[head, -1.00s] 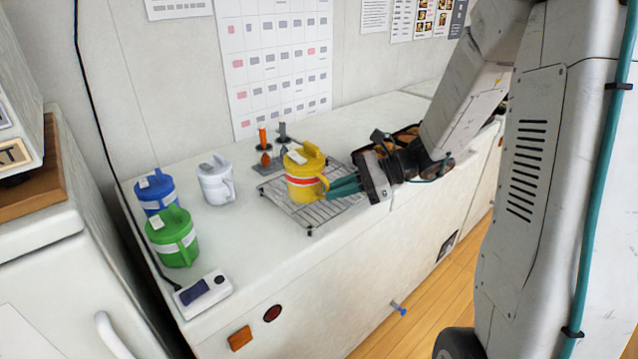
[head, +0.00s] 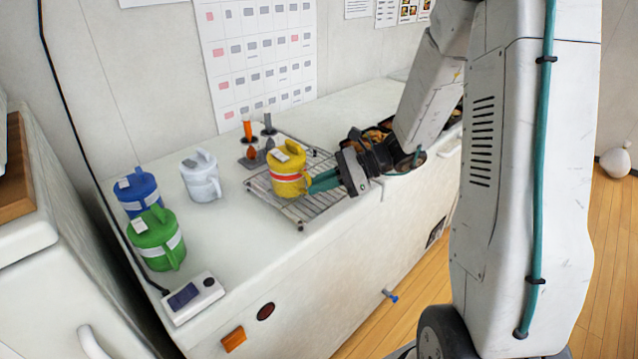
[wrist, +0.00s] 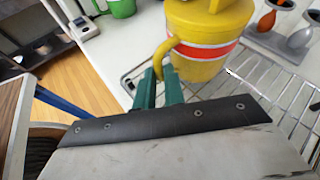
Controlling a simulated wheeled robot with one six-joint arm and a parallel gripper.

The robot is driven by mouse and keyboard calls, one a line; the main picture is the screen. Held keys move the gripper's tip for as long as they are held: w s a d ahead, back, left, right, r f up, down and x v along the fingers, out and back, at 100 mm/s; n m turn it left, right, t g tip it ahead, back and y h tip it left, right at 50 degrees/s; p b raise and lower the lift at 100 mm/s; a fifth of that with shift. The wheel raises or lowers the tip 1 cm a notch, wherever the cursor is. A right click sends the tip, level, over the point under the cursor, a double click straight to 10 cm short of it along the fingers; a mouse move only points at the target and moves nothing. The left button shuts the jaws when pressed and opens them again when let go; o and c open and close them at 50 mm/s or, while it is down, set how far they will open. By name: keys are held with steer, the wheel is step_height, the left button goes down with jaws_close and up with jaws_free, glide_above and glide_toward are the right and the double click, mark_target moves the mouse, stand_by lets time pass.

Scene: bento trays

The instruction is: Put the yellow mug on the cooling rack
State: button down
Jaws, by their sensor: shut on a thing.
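The yellow mug (head: 289,172), with a lid and a red and white band, is upright over the wire cooling rack (head: 322,207). My gripper (head: 314,184) has its green fingers shut on the mug's handle from the right. The wrist view shows the fingers (wrist: 166,82) closed at the handle of the mug (wrist: 205,65), with the rack (wrist: 285,92) below and to the right. I cannot tell whether the mug's base touches the wires or hangs just above them.
A white mug (head: 200,178), a blue mug (head: 137,193) and a green mug (head: 156,240) stand left of the rack. A small device (head: 192,298) lies at the front edge. Grey and orange utensils (head: 249,150) stand behind the rack. Free counter lies between the mugs and the rack.

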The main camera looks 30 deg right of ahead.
steer(key=c, duration=1.5)
jaws_free()
steer(key=shift+d+r, duration=0.1)
steer(key=v, duration=1.1)
steer(key=s+a+r+n+g+h, duration=0.4)
steer(key=s+a+r+n+g, duration=0.15)
steer(key=s+a+n, duration=0.4)
steer(key=shift+s+a+r+n+t+h, duration=0.35)
steer(key=shift+s+r+n+h, duration=0.25)
steer(key=shift+s+n+h, duration=1.35)
steer(key=shift+s+a+r+n+t+h, duration=0.3)
steer(key=shift+s+r+n+h, duration=0.45)
steer(key=shift+s+n, duration=1.35)
steer(key=shift+s+a+r+n+t+h, duration=0.25)
steer(key=shift+s+r+n+t+h, duration=0.2)
steer(key=shift+s+n+h, duration=1.65)
